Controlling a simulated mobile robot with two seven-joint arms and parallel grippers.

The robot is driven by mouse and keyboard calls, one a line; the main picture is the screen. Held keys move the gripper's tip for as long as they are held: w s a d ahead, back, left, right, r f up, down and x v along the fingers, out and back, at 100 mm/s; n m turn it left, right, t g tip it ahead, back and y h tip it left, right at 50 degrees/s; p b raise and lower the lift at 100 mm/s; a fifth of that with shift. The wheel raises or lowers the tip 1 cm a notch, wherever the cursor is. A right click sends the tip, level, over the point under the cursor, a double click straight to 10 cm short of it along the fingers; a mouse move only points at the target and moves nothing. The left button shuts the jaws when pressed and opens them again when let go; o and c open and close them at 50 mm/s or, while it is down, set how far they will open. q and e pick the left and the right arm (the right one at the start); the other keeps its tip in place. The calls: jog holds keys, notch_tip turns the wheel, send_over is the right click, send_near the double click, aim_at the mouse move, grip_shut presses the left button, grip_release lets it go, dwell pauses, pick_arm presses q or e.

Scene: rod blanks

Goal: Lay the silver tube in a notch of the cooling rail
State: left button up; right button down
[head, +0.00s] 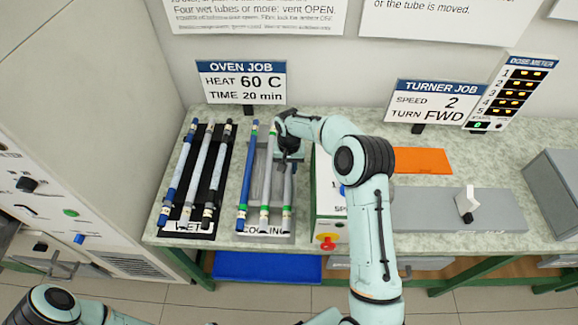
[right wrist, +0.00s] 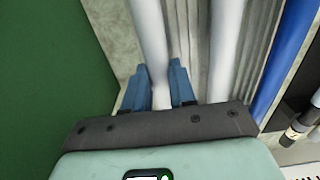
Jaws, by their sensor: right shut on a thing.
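The cooling rail (head: 256,233) is a grey ribbed rack on the bench, labelled COOLING. My right gripper (head: 289,158) is over its right side. In the right wrist view its two blue fingers (right wrist: 159,90) are shut on a pale silver tube (right wrist: 150,40), whose lower part (head: 287,200) shows below the gripper in the head view. The held tube runs roughly parallel to the others, at the rail's right edge. I cannot tell whether it touches the rail. A blue tube (head: 248,180) and a pale tube with green bands (head: 265,180) lie on the rail. My left gripper is out of view.
The black WET rack (head: 200,175) with several tubes stands to the left. A white machine with a red knob (head: 327,241) is close on the right. An orange mat (head: 422,161) and a grey box with a switch (head: 430,212) lie farther right.

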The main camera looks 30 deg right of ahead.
aim_at(289, 168)
jog(key=c, duration=0.9)
grip_release()
jog(key=shift+f, duration=0.1)
notch_tip(289, 168, up, 12)
jog(key=shift+r+p, duration=0.2)
jog(key=shift+p, duration=0.25)
